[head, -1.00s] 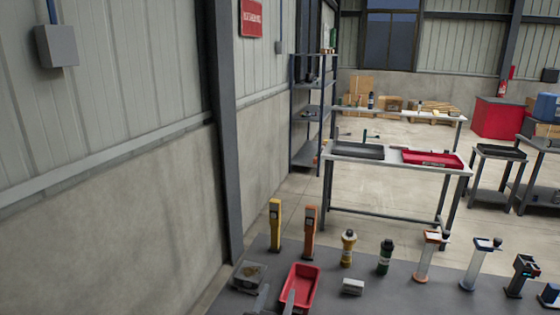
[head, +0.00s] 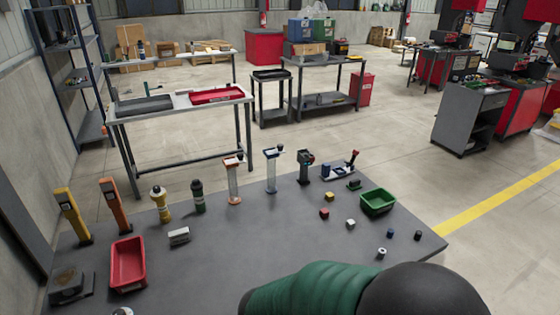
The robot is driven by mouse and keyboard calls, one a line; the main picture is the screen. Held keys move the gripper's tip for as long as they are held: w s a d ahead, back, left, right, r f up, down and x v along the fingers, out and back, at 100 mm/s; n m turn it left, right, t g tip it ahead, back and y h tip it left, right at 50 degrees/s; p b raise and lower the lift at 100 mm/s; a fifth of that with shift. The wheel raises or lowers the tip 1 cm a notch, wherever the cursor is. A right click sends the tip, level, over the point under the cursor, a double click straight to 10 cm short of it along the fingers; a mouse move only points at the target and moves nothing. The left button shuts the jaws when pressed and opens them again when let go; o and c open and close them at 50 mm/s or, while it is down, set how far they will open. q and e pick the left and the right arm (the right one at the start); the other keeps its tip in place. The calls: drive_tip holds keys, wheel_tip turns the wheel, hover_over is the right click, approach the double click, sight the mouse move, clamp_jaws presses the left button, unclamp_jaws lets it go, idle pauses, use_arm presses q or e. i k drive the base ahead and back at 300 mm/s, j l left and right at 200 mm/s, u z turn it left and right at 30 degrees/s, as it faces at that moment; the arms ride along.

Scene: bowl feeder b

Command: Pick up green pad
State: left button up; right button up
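A small dark green piece (head: 354,185) lies on the grey table just behind the green bin (head: 378,202); it may be the green pad, but it is too small to be sure. Neither gripper can be made out in the head view. A thick green and black arm part of mine (head: 310,291) crosses the bottom centre and hides the table's front there. Nothing is seen touching the small green piece.
The grey table (head: 270,240) holds a red bin (head: 128,262) at left, several upright tools along its back edge, a white block (head: 179,236) and several small coloured blocks at right. The table's middle is clear. A workbench (head: 180,102) stands behind.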

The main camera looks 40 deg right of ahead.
sight(355, 184)
drive_tip(key=z, duration=1.95)
drive_tip(key=u, duration=1.7)
drive_tip(key=z, duration=1.7)
drive_tip(key=i+l+u, duration=0.15)
drive_tip(key=u, duration=0.35)
drive_tip(key=i+l+u, duration=0.1)
drive_tip(key=u, duration=0.35)
drive_tip(key=i+l+u, duration=0.1)
drive_tip(key=l+u, duration=0.2)
drive_tip(key=u, duration=0.2)
drive_tip(key=l+u, duration=0.25)
drive_tip(key=u, duration=0.2)
drive_tip(key=l+u, duration=0.15)
drive_tip(key=l, duration=0.65)
drive_tip(key=l+u, duration=0.15)
drive_tip(key=l, duration=0.7)
drive_tip(key=k+l+u, duration=0.15)
drive_tip(key=l, duration=0.65)
drive_tip(key=i, duration=0.05)
